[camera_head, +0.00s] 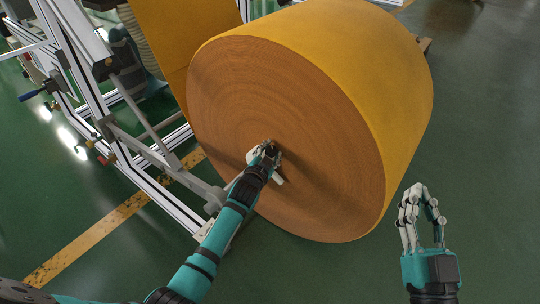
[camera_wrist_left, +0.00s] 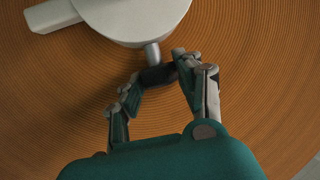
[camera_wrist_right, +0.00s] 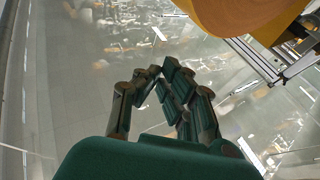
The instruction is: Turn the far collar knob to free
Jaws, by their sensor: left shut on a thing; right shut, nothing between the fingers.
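A light grey collar (camera_wrist_left: 135,18) sits against the flat end of the felt roll (camera_head: 265,95). A short metal stem comes out of its rim and ends in a dark collar knob (camera_wrist_left: 156,76). My left gripper (camera_wrist_left: 160,78) is shut on this knob, with fingers on both sides of it. In the head view my left gripper (camera_head: 267,150) covers most of the collar (camera_head: 279,181) and hides the knob. My right gripper (camera_head: 424,192) is shut and empty, to the right of the roll. It also shows in the right wrist view (camera_wrist_right: 155,72).
A metal frame (camera_head: 150,160) with rails and clamps stands left of the roll, close to my left arm. An orange-yellow floor line (camera_head: 95,232) crosses the green floor. The floor at the right (camera_head: 480,130) is clear.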

